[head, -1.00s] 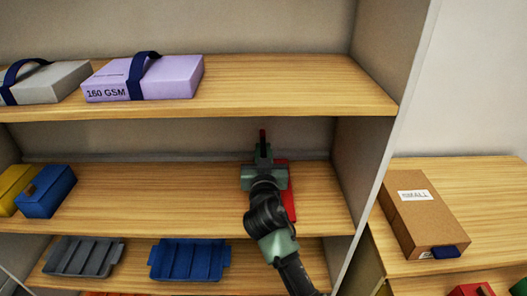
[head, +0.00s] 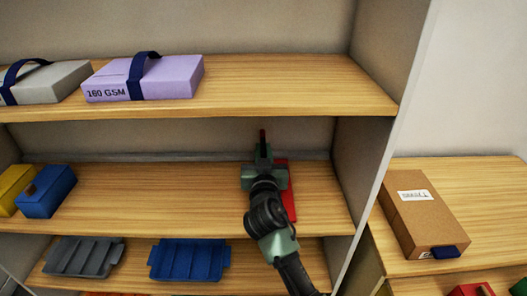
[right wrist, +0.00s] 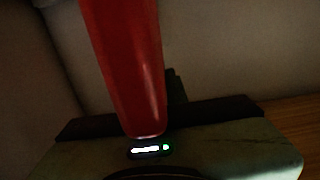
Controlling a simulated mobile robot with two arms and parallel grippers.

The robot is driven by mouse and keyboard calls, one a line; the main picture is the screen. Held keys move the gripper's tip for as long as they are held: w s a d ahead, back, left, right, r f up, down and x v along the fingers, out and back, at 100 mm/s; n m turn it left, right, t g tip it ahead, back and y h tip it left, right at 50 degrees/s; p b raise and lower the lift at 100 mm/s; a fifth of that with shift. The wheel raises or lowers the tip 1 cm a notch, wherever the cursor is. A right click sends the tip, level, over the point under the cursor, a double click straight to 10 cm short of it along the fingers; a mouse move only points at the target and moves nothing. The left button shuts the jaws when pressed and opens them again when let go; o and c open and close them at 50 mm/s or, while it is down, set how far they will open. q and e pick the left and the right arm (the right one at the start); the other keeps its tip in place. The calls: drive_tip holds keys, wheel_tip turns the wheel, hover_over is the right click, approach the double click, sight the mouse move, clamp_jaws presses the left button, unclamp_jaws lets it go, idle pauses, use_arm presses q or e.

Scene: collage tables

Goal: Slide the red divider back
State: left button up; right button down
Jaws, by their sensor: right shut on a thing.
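The red divider (head: 290,199) stands on the middle shelf, toward its right end. In the head view its front part shows to the right of my right gripper, and a thin dark red tip (head: 263,137) shows above the gripper. My right gripper (head: 263,152) reaches into the middle shelf and is shut on the divider; the gripper hides much of it. In the right wrist view the red divider (right wrist: 128,65) rises close in front of the gripper body. The fingertips are hard to make out there. My left gripper is in neither view.
The middle shelf (head: 150,195) is clear left of my arm, up to a blue box (head: 47,191) and a yellow box (head: 15,188). The upper shelf board (head: 290,90) is above, and the side wall (head: 350,160) stands close on the right. Blue (head: 190,260) and grey trays (head: 84,256) lie below.

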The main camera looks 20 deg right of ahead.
drive_tip(key=shift+d, duration=0.15)
drive_tip(key=s+d+p, duration=0.3)
drive_tip(key=d, duration=0.8)
drive_tip(key=shift+s+d, duration=0.2)
drive_tip(key=shift+d, duration=0.2)
drive_tip(key=c, duration=1.5)
unclamp_jaws()
drive_tip(key=shift+o, duration=0.5)
drive_tip(key=shift+w+f, duration=0.1)
drive_tip(key=shift+w, duration=0.05)
